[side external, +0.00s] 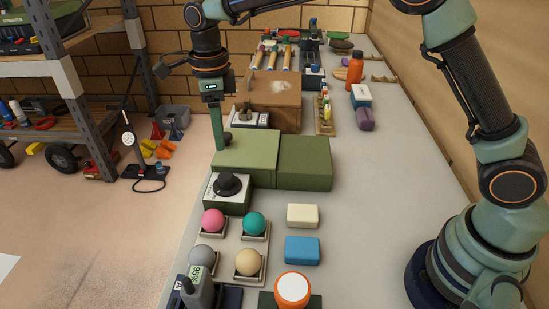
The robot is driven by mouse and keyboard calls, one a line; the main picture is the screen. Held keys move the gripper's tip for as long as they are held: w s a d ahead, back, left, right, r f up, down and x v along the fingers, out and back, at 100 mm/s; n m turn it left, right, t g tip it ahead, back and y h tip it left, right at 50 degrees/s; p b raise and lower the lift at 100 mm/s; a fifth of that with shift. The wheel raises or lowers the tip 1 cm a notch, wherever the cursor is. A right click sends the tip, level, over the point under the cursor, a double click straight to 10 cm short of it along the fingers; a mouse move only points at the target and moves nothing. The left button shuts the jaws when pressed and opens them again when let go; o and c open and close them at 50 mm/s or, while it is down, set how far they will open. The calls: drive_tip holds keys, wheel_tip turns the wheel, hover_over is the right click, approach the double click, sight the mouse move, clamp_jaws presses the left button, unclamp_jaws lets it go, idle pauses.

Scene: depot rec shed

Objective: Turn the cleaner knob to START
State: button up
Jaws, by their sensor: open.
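A black round knob (228,185) sits on a white-faced panel on a small dark green box, at the lower left of the table. A second, greyish knob (245,112) sits on another white-faced box farther back. I cannot read the markings on either panel, so I cannot tell which is the cleaner knob. My gripper (221,144) points down at the left edge of a green block (248,158), between the two knobs and apart from both. It is open and holds nothing visible. Its fingers overlap in this view.
Pink (213,221), teal (254,223), grey and cream balls sit in holders in front. White and blue blocks (302,250) lie beside them. A brown box (268,97), bottles and tools stand at the back. The table's right middle is clear.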

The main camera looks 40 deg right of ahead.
sight(225, 175)
wheel_tip(225, 175, down, 12)
drive_tip(key=shift+r, duration=0.1)
idle(0.4)
clamp_jaws()
